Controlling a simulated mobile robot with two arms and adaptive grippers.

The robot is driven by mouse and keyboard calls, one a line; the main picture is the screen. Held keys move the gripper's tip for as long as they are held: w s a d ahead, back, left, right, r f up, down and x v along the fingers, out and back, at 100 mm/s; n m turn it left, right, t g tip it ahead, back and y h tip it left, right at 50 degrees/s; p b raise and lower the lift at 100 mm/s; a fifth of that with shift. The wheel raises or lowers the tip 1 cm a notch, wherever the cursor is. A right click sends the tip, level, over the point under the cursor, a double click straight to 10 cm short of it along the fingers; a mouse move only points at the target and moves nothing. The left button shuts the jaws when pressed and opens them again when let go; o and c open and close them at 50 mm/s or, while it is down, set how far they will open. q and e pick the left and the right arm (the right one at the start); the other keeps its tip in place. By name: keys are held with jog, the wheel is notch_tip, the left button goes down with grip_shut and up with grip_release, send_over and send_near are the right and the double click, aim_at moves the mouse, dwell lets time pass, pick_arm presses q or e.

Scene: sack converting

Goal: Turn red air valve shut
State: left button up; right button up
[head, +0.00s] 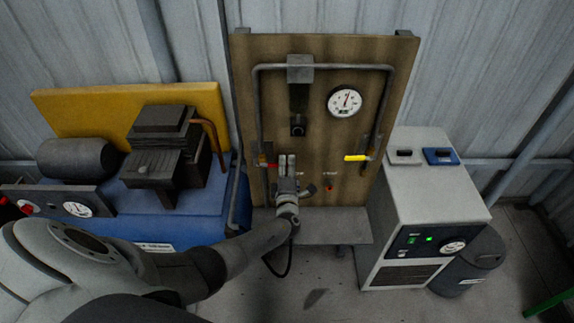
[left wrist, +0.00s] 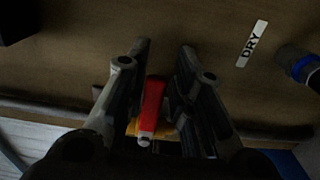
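The red air valve's handle (head: 271,165) shows as a small red piece at the lower left of the brown board, partly hidden by my left gripper (head: 287,160). In the left wrist view the red handle (left wrist: 153,103) lies lengthwise between the two fingers of the left gripper (left wrist: 164,50). The fingers are apart, one on each side of the handle, with a gap visible at least on the left side. A yellow brass-like part (left wrist: 135,129) shows behind the handle's lower end. My right gripper is not in view.
A yellow-handled valve (head: 357,158) and a dial gauge (head: 344,102) are on the same board (head: 325,55). A blue compressor (head: 200,200) stands left, a grey dryer cabinet (head: 430,190) right. A DRY label (left wrist: 251,43) is beside the gripper in the left wrist view.

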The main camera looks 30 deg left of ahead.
pick_arm(q)
jog(key=shift+o, duration=0.9)
jog(key=v, duration=1.2)
